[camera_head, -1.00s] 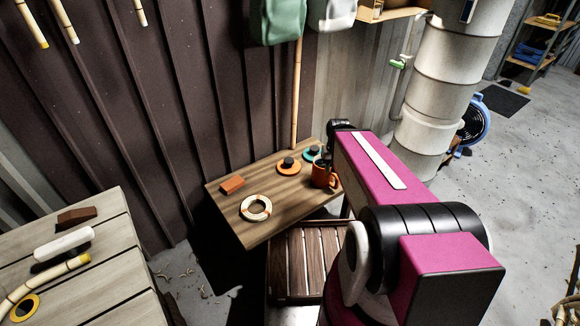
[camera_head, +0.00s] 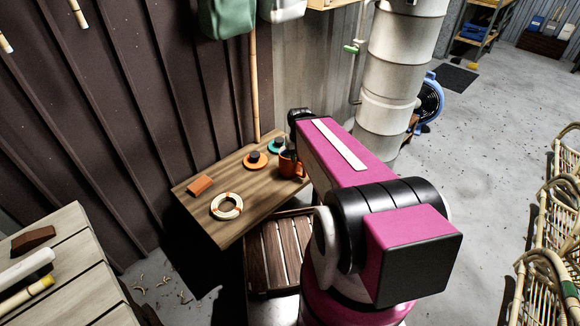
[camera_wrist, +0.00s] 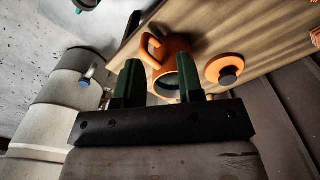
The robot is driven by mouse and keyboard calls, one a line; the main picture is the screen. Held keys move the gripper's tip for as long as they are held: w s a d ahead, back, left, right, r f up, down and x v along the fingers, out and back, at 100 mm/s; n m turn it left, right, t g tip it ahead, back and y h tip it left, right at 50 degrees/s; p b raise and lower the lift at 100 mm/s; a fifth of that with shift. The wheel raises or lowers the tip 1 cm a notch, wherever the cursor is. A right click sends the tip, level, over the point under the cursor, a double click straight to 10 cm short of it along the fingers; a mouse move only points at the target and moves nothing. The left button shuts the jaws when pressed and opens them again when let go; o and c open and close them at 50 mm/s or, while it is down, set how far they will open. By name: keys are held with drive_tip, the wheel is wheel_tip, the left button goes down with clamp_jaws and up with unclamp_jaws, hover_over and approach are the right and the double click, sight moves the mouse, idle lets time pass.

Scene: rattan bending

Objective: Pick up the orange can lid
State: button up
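The orange can lid (camera_head: 254,160), a flat disc with a dark knob, lies on the small wooden table (camera_head: 205,220). In the wrist view the orange can lid (camera_wrist: 214,68) is to the right of my fingers, apart from them. My gripper (camera_wrist: 159,62) is open, its two dark green fingers spread with nothing held between them. An orange mug (camera_wrist: 155,47) shows beyond and between the fingers; whether they touch it I cannot tell. In the head view the mug (camera_head: 291,168) stands right of the lid, and my arm hides most of my gripper.
A cream ring (camera_head: 217,212) and an orange block (camera_head: 200,185) lie on the table's left half. A slatted wooden stool (camera_head: 270,255) stands below. A bamboo pole (camera_head: 254,90) and a large pipe (camera_head: 385,100) rise behind.

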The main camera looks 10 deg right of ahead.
drive_tip(key=shift+o, duration=1.2)
drive_tip(key=o, duration=0.5)
drive_tip(key=shift+w+a+f, duration=0.1)
drive_tip(key=shift+w+f, duration=0.05)
drive_tip(key=shift+w, duration=0.2)
drive_tip(key=shift+o, duration=0.9)
drive_tip(key=w+a+f+m, duration=0.2)
drive_tip(key=w+a+m, duration=0.4)
drive_tip(key=w, duration=0.5)
drive_tip(key=shift+w+a+f+m, duration=0.3)
drive_tip(key=shift+w+f+m, duration=0.1)
drive_tip(key=shift+m, duration=0.4)
drive_tip(key=m, duration=0.9)
approach(255, 154)
drive_tip(key=shift+a+f, duration=0.1)
drive_tip(key=shift+f, duration=4.85)
